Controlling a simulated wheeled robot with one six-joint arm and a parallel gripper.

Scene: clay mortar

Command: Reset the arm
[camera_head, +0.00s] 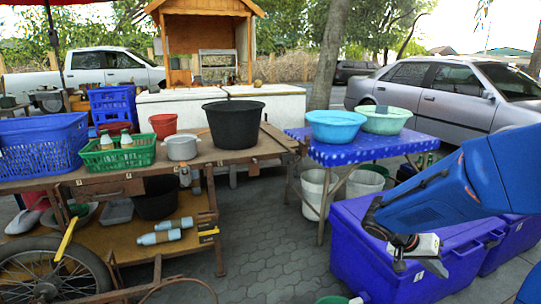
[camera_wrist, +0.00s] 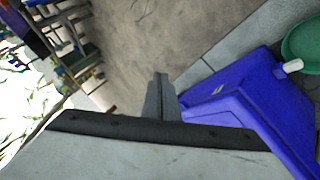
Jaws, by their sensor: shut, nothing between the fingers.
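My blue arm comes in from the right edge of the head view, in front of the large blue box (camera_head: 400,285). My gripper (camera_head: 402,262) is at the arm's lower left end and looks to be just above or in front of that box; I cannot tell whether it touches it. In the wrist view my gripper (camera_wrist: 163,95) shows its fingers together with nothing between them. A blue box (camera_wrist: 235,110) lies to the right of the fingers there, and grey paving is beyond them.
A wooden cart (camera_head: 85,172) with baskets and a black tub (camera_head: 234,125) stands at left. A table with a blue cloth (camera_head: 350,150) carries a blue basin (camera_head: 337,126) and a green basin (camera_head: 384,119). Paving (camera_head: 265,245) between them is clear.

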